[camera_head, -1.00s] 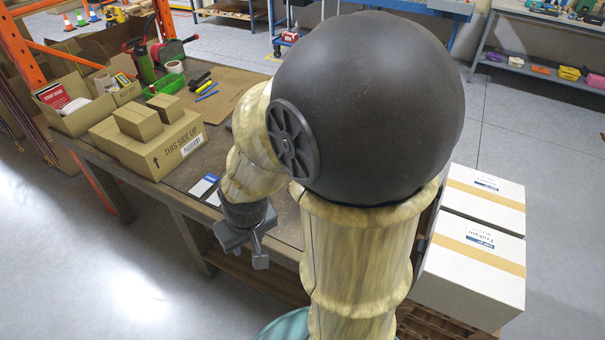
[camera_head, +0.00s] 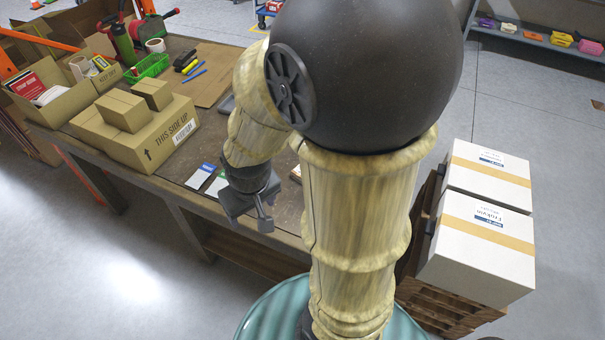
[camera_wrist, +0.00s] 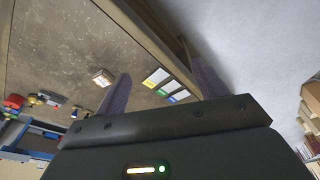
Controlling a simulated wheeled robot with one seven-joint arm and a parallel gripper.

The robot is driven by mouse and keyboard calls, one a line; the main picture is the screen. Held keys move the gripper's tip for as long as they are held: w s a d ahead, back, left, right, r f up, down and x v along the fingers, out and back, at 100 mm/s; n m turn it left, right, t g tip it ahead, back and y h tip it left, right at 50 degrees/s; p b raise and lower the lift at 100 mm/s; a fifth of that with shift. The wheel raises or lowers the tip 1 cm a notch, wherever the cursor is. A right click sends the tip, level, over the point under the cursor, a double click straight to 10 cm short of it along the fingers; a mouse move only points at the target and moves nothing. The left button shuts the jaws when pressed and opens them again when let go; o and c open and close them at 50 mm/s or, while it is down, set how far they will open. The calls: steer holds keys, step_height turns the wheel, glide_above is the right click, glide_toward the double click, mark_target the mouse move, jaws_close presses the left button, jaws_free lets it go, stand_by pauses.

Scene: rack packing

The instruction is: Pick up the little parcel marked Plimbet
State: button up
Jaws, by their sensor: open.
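A small box (camera_wrist: 103,77) with a pale label lies on the worktable in the wrist view; its lettering is too small to read. In the head view a pale bit (camera_head: 296,173) shows beside my arm, mostly hidden, and may be the same box. No readable Plimbet mark shows. My gripper (camera_head: 247,212) is above the table's near edge in the head view.
Flat labelled cards (camera_head: 201,176) lie near the table edge and show in the wrist view (camera_wrist: 157,78). A large carton (camera_head: 140,135) carries two small plain cartons (camera_head: 123,110). An open box (camera_head: 50,98) stands far left. White boxes (camera_head: 480,245) sit on a pallet (camera_head: 440,305) at right.

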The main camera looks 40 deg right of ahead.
steer(key=shift+o, duration=0.2)
step_height(320, 180, down, 6)
steer(key=d+n+g+h+b, duration=0.2)
steer(key=n, duration=0.2)
steer(key=shift+d+f+g, duration=0.25)
steer(key=shift+g, duration=0.15)
steer(key=w+d+f+n+t+h+b, duration=0.1)
steer(key=w+d+f+n+h+b, duration=0.1)
steer(key=w+f+n+h, duration=0.1)
steer(key=w+d+f+n+t+h+b, duration=0.1)
steer(key=w+d+f+n+h+b, duration=0.1)
steer(key=n, duration=0.6)
steer(key=w+d+f+n+t+h+b, duration=0.2)
steer(key=w+d+f+n+h, duration=0.1)
steer(key=w+f+n+h, duration=0.2)
steer(key=shift+w+d+f+n+h, duration=0.15)
steer(key=shift+w+f, duration=0.2)
steer(key=shift+w, duration=0.45)
steer(key=shift+w+d+f+n+h, duration=0.1)
steer(key=shift+w+f, duration=0.3)
steer(key=shift+w, duration=0.35)
steer(key=shift+w+d+f+n+h, duration=0.15)
steer(key=shift+w+f, duration=0.2)
steer(key=shift+w, duration=0.45)
steer(key=shift+a, duration=0.1)
steer(key=x, duration=1.2)
